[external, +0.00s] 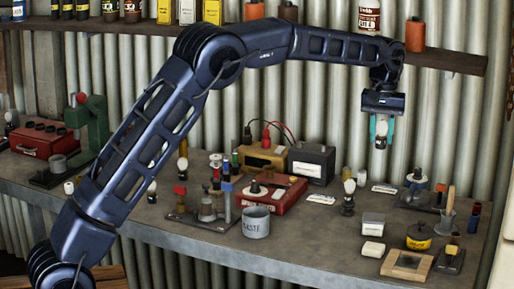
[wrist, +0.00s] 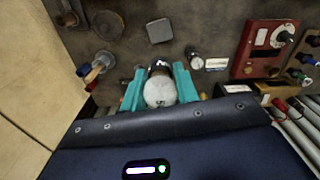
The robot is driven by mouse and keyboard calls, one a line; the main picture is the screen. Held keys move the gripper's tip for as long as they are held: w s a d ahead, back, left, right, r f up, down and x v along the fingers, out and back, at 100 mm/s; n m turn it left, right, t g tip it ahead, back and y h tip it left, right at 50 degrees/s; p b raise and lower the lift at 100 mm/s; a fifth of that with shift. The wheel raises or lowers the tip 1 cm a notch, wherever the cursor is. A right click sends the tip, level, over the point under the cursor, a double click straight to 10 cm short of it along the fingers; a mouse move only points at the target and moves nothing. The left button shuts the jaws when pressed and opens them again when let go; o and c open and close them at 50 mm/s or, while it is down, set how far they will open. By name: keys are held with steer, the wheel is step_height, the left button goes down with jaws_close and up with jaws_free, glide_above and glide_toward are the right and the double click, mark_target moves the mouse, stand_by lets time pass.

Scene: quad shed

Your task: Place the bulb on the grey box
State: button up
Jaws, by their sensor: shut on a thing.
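The white bulb (external: 381,133) with a dark base is between the teal fingers of my gripper (external: 382,127), which is shut on it high above the bench. In the wrist view the bulb (wrist: 160,92) sits between the two fingers (wrist: 160,90), its round glass toward the camera. A small grey box (external: 373,224) with a pale top stands on the right part of the bench, below my gripper. A grey box (wrist: 159,30) also shows in the wrist view, beyond the bulb and apart from it.
Another bulb on a dark base (external: 348,190) stands left of the grey box. A red instrument box (external: 275,191) and a dark battery-like box (external: 311,163) stand further left. A shelf (external: 440,59) runs behind.

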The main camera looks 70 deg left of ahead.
step_height(320, 180, down, 20)
steer(key=shift+r, duration=0.15)
stand_by(0.5)
steer(key=o, duration=1)
step_height(320, 180, up, 12)
steer(key=shift+d+r, duration=0.1)
steer(key=shift+r, duration=0.05)
